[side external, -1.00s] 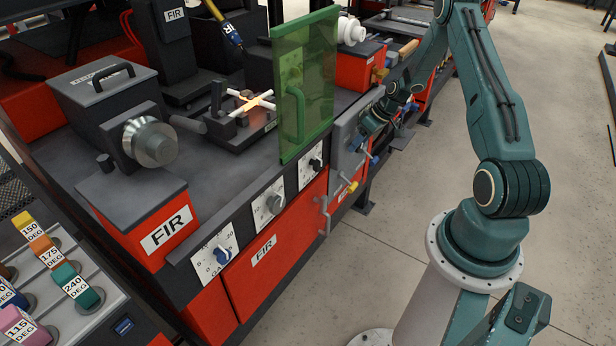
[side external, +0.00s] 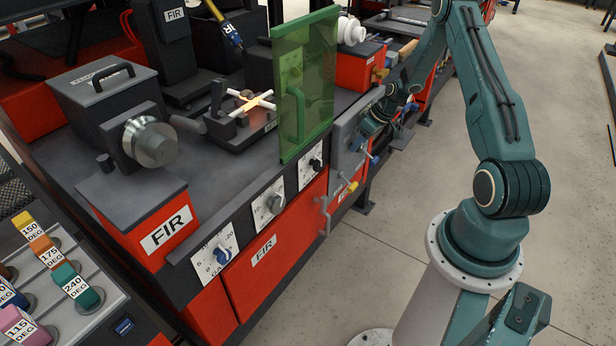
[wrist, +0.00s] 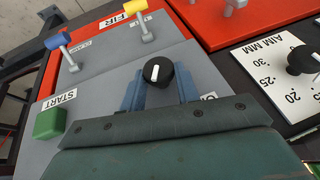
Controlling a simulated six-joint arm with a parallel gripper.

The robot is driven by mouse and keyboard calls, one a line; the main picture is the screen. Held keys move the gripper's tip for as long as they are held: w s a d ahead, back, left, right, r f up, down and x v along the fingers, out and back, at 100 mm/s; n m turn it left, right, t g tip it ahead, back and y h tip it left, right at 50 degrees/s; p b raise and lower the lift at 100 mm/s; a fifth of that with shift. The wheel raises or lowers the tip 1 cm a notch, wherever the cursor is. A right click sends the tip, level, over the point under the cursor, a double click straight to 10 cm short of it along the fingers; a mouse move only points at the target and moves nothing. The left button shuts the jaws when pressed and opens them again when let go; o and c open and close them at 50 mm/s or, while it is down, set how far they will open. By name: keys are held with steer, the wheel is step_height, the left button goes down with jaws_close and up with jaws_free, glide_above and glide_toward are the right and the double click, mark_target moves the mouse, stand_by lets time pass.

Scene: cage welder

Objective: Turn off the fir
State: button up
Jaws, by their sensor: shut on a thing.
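The machine labelled FIR (side external: 166,235) has a grey side panel on its right end. In the wrist view, a black round knob (wrist: 157,71) with a white mark sits on this grey panel (wrist: 105,95). My gripper (wrist: 159,80) is shut on the knob, with one blue finger on each side. A label beside the knob is mostly hidden by my gripper. In the side external view, my gripper (side external: 364,130) is at the grey panel, and the knob is hidden there. A white rod cross (side external: 256,101) glows at its centre on the machine.
A green START button (wrist: 50,121), a blue-capped lever (wrist: 60,42) and a yellow-capped lever (wrist: 137,10) stand on the same panel. An AIM MM dial (wrist: 303,60) is to the right. A green shield (side external: 305,85) stands close to my wrist. Floor at right is clear.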

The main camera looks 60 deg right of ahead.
steer(key=h, duration=0.2)
steer(key=a+n+h, duration=0.1)
steer(key=h, duration=0.2)
steer(key=shift+a+h, duration=0.1)
steer(key=shift+h, duration=0.2)
steer(key=shift+a+f+n+h, duration=0.15)
steer(key=shift+n+h, duration=0.1)
steer(key=shift+h, duration=0.75)
steer(key=shift+a+f+n+h, duration=0.1)
steer(key=shift+n+h, duration=0.15)
steer(key=shift+h, duration=1.45)
steer(key=o, duration=1)
steer(key=shift+c, duration=0.2)
steer(key=shift+a+r, duration=0.1)
steer(key=v, duration=1.3)
steer(key=shift+s+a, duration=0.2)
steer(key=shift+s, duration=0.15)
